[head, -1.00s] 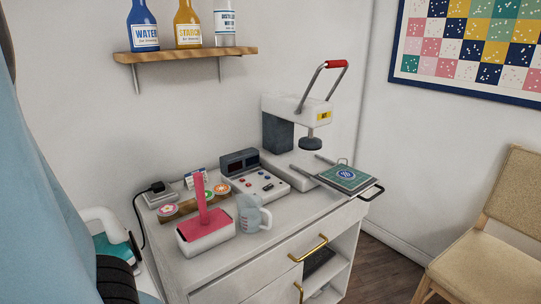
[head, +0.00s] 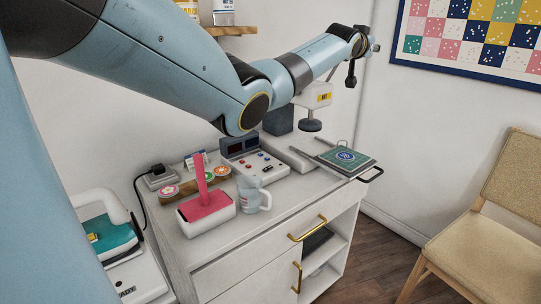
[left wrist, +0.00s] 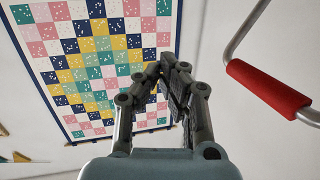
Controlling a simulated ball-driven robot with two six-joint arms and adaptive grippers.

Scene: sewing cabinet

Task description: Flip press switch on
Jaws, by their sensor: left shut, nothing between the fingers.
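The white heat press (head: 318,92) stands at the back right of the cabinet, its head raised over a green patterned piece (head: 345,157). Its red-gripped handle (left wrist: 268,89) is close on the right in the left wrist view; my arm hides it in the head view. A control box (head: 255,160) with a dark display and several small buttons sits left of the press. I cannot make out which part is the press switch. My left gripper (left wrist: 165,75) is shut and empty, high beside the handle, and shows small in the head view (head: 374,46). My right gripper is out of view.
A white tray with a pink upright piece (head: 206,200) and a clear jug (head: 253,194) stand at the cabinet front. A plugged power block (head: 158,178) is at the back left. A chair (head: 480,220) stands right. A quilt (head: 475,45) hangs on the wall.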

